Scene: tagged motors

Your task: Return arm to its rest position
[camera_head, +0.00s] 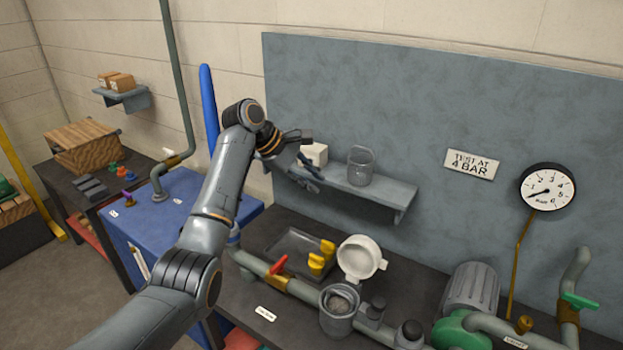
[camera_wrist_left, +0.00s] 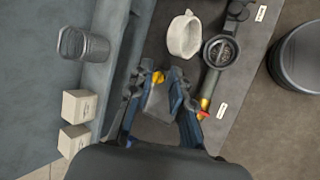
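My left arm (camera_head: 215,190) comes in from the lower left in the head view and reaches up and across to the wall shelf. My left gripper (camera_head: 303,160) is at the shelf's left end, beside a white box (camera_head: 316,153). In the left wrist view the gripper (camera_wrist_left: 158,88) has its two fingers spread apart with nothing between them; the dark tray shows beyond the gap. A grey mesh basket (camera_head: 361,166) stands upright on the shelf, apart from the gripper; it also shows in the left wrist view (camera_wrist_left: 82,43). My right gripper is not seen.
The shelf (camera_head: 390,190) juts from the grey panel. Below, the workbench (camera_head: 270,322) carries a tray (camera_head: 290,247), an open strainer housing (camera_head: 338,310), a white cap (camera_head: 362,258) and a pipe with a red handle (camera_head: 278,264). A blue cabinet (camera_head: 165,225) with an upright pipe stands left.

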